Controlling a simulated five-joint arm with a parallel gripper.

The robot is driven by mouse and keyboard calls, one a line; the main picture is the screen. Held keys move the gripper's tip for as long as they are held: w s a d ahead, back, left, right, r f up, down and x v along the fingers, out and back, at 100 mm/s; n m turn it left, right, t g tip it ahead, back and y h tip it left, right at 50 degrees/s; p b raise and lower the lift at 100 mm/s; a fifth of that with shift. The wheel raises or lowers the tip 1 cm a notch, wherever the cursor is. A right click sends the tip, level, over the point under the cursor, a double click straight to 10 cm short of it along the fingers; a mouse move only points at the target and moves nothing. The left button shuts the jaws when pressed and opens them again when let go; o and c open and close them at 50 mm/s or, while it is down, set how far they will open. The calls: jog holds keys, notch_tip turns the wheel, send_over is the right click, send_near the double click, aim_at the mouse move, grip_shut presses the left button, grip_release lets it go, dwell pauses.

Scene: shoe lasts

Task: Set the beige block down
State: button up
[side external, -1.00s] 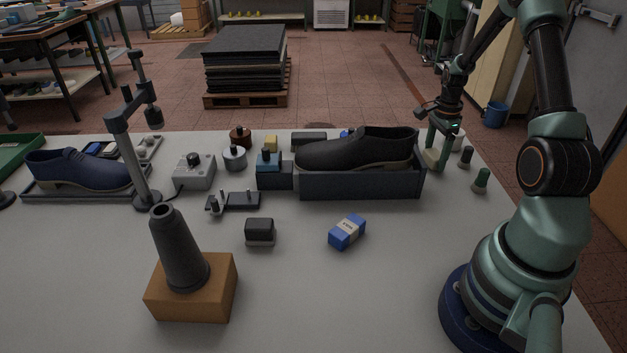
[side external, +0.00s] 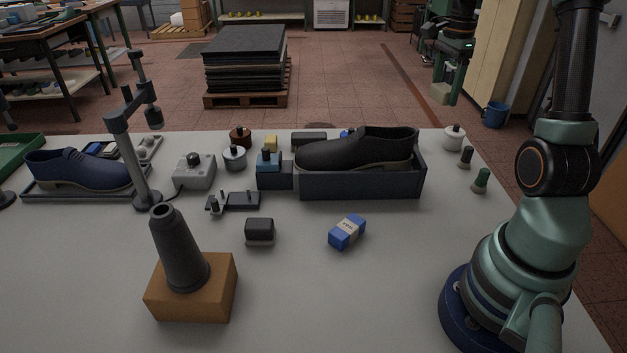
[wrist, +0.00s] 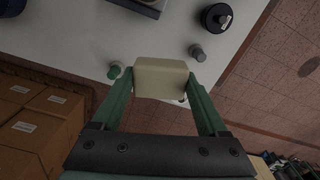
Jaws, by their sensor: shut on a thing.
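The beige block (side external: 440,93) is held in my gripper (side external: 452,82), raised past the far right of the table in the side view. In the wrist view the beige block (wrist: 160,78) sits between the two green fingers, which press on its sides. My gripper is shut on it. The block is clear of the table (side external: 400,285) in the side view, and nothing shows touching its underside. The floor shows behind the block there.
Near the table's right edge stand a white pot (side external: 454,137), a dark peg (side external: 466,157) and a green peg (side external: 481,180). A black shoe (side external: 358,150) lies in a dark tray (side external: 360,187). A blue box (side external: 347,232) lies mid-table.

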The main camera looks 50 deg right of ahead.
jog(key=w+a+n, duration=0.4)
jog(key=a+n, duration=0.1)
jog(key=a, duration=0.9)
jog(key=w+a+n, duration=0.4)
jog(key=a, duration=1.1)
jog(key=n, duration=1.1)
send_over(310, 329)
jog(key=shift+m, duration=0.3)
notch_tip(310, 329, down, 20)
jog(key=shift+r, duration=0.15)
jog(key=o, duration=1.3)
